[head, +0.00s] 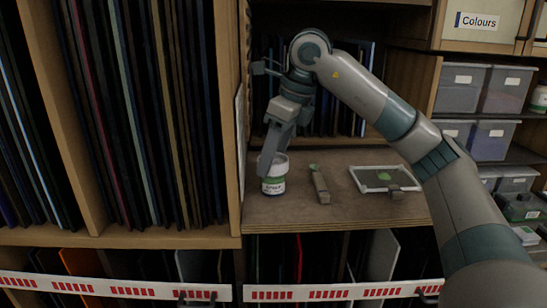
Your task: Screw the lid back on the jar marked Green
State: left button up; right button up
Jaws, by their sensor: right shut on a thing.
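The jar (274,185), with a white label, dark lettering and a green band, stands upright on the wooden shelf, near its left side. A whitish lid (281,161) shows at the top of the jar, partly hidden by my right gripper. My right gripper (270,160) points down from above and is shut on the lid. I cannot tell how tightly the lid sits on the jar. My left gripper is not in view.
A brush-like tool (320,185) lies right of the jar. A white-framed pane (385,178) with a green patch lies further right. A wooden upright (228,120) stands close to the left. Upright glass sheets (335,110) fill the back. The shelf front (300,212) is clear.

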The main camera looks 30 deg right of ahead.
jog(key=shift+m, duration=0.7)
jog(key=m+h, duration=0.1)
jog(key=m, duration=0.4)
jog(key=shift+t+h, duration=0.3)
jog(key=shift+h, duration=0.1)
jog(key=shift+m, duration=0.3)
jog(key=shift+m+h+p, duration=0.4)
jog(key=shift+m+p, duration=0.25)
jog(key=shift+m, duration=0.35)
jog(key=shift+f, duration=0.1)
jog(key=shift+m+h+p, duration=0.4)
jog(key=shift+m+p, duration=0.5)
jog(key=shift+m, duration=0.2)
jog(key=shift+m+p, duration=0.7)
jog(key=shift+m, duration=0.2)
